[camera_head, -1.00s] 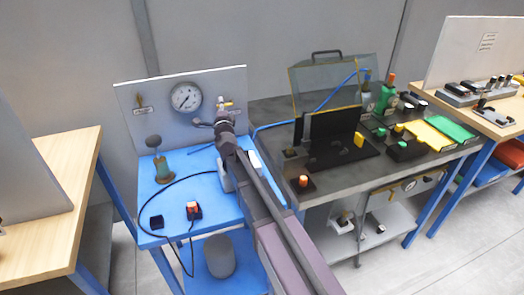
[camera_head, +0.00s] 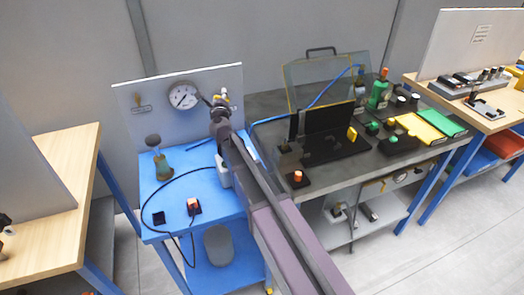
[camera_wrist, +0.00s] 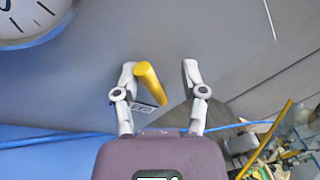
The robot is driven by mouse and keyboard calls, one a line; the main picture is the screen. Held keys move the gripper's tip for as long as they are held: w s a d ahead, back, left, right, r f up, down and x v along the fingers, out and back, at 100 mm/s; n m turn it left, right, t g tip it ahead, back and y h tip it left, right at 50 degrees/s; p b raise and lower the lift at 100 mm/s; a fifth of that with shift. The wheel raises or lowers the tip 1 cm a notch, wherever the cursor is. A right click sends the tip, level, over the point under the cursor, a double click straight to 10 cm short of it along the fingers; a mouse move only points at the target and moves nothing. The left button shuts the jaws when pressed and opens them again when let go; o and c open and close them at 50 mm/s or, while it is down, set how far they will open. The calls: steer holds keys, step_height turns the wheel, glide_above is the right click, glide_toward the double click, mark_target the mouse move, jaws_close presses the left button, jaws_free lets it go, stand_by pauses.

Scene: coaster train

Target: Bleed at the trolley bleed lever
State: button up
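The bleed lever is a yellow bar (camera_wrist: 150,83) in front of the grey panel, with a partly hidden label behind it. In the wrist view my gripper (camera_wrist: 159,70) is open, with one finger on each side of the lever. The lever lies nearer the left finger; I cannot tell if they touch. The blue trolley (camera_head: 180,183) carries the panel (camera_head: 145,118) and a round white gauge (camera_head: 183,95), partly visible in the wrist view (camera_wrist: 28,18).
A bottle-like device (camera_head: 161,163) and a red-orange switch (camera_head: 194,206) with a black cable stand on the trolley. A dark bench (camera_head: 270,104) with a clear-lidded case is close on the right. A wooden table (camera_head: 52,190) is at the left.

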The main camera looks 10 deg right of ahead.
steer(key=s+r+n+g+y+p, duration=0.3)
steer(key=s+n+y, duration=0.35)
steer(key=s, duration=0.75)
steer(key=s+d+f+n+g+h+p, duration=0.2)
steer(key=s+d+f+n+g+p, duration=0.6)
steer(key=s+d+n+g, duration=0.3)
steer(key=s+d+n, duration=0.1)
steer(key=s+n, duration=0.1)
steer(key=n, duration=0.2)
steer(key=shift+s+f+g, duration=0.25)
steer(key=shift+s+g, duration=0.1)
steer(key=shift+g, duration=0.05)
stand_by(1.3)
